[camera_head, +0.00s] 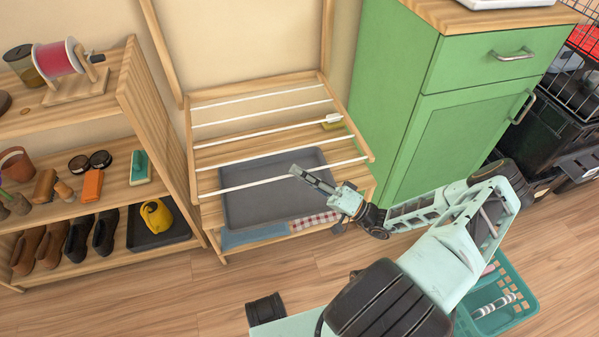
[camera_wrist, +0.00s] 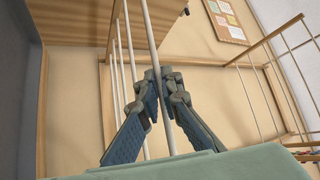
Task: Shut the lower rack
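The lower rack (camera_head: 191,150) is a wooden frame with several white rods. In the head view it is folded out from the wall frame, its front end toward me, above a shelf with a grey tray. My gripper (camera_head: 297,171) is at the rack's front white rod, right of its middle. In the wrist view my gripper (camera_wrist: 163,76) has its fingertips close together with a white rod (camera_wrist: 151,35) running between them. It looks shut on that rod; the exact contact at the tips is hard to see.
A grey tray (camera_head: 240,217) lies beneath the rack. A shoe shelf (camera_head: 150,104) stands close on the left, a green cabinet (camera_head: 416,135) close on the right. A teal basket (camera_head: 527,290) and a dark object (camera_head: 265,309) are on the floor. Open floor lies in front.

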